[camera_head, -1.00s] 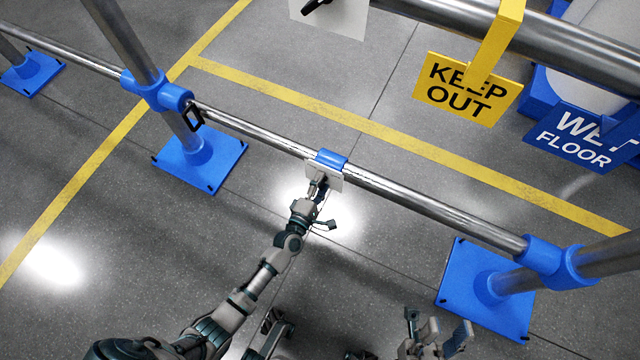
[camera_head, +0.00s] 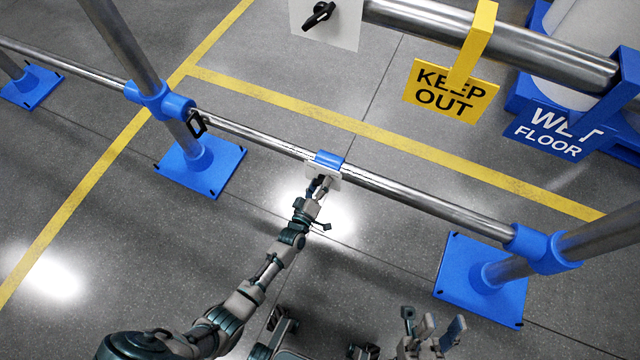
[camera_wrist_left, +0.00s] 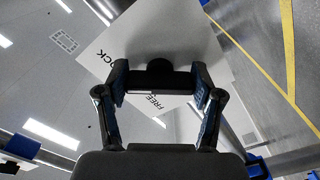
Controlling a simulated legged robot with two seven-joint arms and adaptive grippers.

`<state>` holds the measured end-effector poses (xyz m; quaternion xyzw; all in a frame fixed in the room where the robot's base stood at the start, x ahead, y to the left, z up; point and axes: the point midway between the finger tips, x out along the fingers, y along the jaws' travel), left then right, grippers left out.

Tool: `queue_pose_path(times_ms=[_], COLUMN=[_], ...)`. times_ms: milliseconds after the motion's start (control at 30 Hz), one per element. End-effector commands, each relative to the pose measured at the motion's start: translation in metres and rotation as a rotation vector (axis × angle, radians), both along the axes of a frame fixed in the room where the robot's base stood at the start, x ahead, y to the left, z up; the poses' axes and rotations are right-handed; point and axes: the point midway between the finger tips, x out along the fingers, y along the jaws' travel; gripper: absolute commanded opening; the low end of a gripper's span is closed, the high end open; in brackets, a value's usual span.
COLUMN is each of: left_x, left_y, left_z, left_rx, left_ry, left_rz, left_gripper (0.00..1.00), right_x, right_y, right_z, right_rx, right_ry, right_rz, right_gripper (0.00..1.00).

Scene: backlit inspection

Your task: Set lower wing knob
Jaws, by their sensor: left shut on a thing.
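The lower knob's white plate (camera_head: 322,172) hangs from a blue clamp (camera_head: 329,158) on the lower rail. My left gripper (camera_head: 320,184) is at the plate and hides the lower knob in the head view. In the left wrist view the black knob (camera_wrist_left: 159,72) sits between the fingers of my left gripper (camera_wrist_left: 159,80), which is shut on it. The white plate (camera_wrist_left: 178,38) behind it bears partly hidden lettering, "FREE" and what reads as "OCK". My right gripper (camera_head: 438,334) is empty, with its fingers apart, at the bottom of the head view.
The lower rail (camera_head: 430,207) runs between blue posts with wide feet (camera_head: 202,168). Above it, an upper rail (camera_head: 490,45) carries a yellow KEEP OUT sign (camera_head: 450,88). A second white plate with a black knob (camera_head: 319,15) is at the top. Open floor lies below the lower rail.

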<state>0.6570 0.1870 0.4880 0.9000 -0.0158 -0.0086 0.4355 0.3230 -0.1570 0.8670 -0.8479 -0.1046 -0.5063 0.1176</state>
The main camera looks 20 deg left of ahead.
Motion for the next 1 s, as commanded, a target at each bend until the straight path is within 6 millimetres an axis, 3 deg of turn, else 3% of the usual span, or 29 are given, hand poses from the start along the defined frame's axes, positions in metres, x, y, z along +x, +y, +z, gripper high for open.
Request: queue_pose_path(times_ms=[300, 833, 867, 933, 1000], left_x=[-0.0026, -0.0025, -0.0024, -0.0024, -0.0021], left_y=[0.0068, 0.0068, 0.0069, 0.0066, 0.0055], left_z=[-0.0050, -0.0050, -0.0049, -0.0049, -0.0044], left_rx=[0.116, 0.138, 0.138, 0.137, 0.137], left_ry=[0.004, 0.003, 0.003, 0.003, 0.002], left_rz=[0.009, 0.009, 0.009, 0.009, 0.007], left_gripper=[0.32, 0.32, 0.71, 0.89, 0.92], right_x=[-0.0048, -0.0043, -0.0042, -0.0042, -0.0041], right_y=[-0.0007, -0.0008, -0.0007, -0.0007, -0.0008], right_z=[0.0004, 0.0006, 0.0006, 0.0006, 0.0006], right_rx=[0.005, 0.006, 0.006, 0.006, 0.006], right_ry=[0.006, 0.008, 0.008, 0.008, 0.008], right_rz=[-0.002, -0.003, -0.004, -0.004, -0.004], right_gripper=[0.40, 0.40, 0.40, 0.40, 0.40])
